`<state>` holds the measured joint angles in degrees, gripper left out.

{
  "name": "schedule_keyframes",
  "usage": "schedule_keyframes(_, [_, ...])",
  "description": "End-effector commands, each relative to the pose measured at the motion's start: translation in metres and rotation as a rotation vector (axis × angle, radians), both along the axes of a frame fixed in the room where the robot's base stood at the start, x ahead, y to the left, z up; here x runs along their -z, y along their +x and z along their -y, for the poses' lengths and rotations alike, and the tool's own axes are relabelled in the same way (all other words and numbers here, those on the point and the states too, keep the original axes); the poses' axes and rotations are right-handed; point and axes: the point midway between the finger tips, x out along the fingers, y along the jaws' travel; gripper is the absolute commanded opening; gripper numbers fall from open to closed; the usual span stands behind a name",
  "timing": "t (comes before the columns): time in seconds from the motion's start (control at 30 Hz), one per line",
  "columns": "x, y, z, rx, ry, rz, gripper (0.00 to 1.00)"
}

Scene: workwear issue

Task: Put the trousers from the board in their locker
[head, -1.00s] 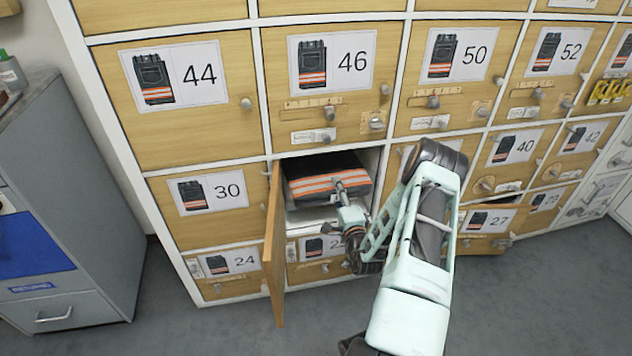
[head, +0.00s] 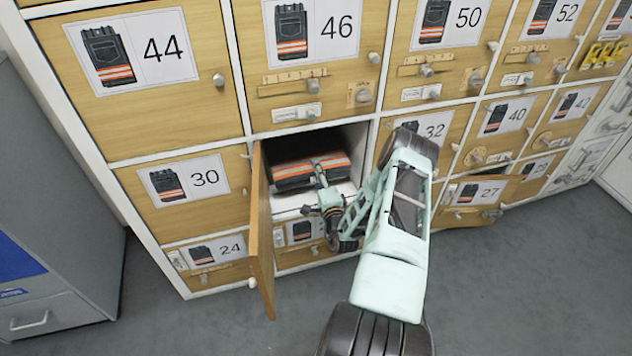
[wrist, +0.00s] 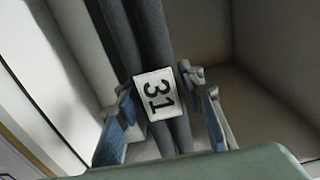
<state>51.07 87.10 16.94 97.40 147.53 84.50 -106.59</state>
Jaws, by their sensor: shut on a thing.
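The trousers (head: 292,174) are a folded dark bundle with orange and pale stripes. They are inside the open locker (head: 345,188) between doors 30 and 32, above its floor or on it; I cannot tell which. In the wrist view the trousers (wrist: 122,40) show as dark grey folds with a white tag (wrist: 158,94) reading 31. My gripper (head: 322,182) reaches in through the locker's opening and is shut on the trousers. Its blue-grey fingers (wrist: 165,118) stand on either side of the tag in the wrist view. The trousers' far end is in shadow.
The locker's door (head: 261,235) stands swung outward on the left, close to my gripper. Door 27 (head: 480,198) is ajar at the right. A grey cabinet (head: 65,230) stands at the left. The floor (head: 520,290) in front is clear.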

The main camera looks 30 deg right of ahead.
Motion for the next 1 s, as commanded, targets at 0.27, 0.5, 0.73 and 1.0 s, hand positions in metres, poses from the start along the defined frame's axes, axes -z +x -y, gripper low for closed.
schedule_keyframes(0.27, [0.032,0.001,0.000,0.001,0.000,0.005,0.00])
schedule_keyframes(0.5, [0.034,-0.001,0.000,0.000,0.002,-0.003,0.41])
schedule_keyframes(0.73, [0.034,0.000,0.000,0.000,0.002,-0.002,0.53])
schedule_keyframes(1.0, [0.034,-0.001,0.001,0.000,0.002,-0.002,0.53])
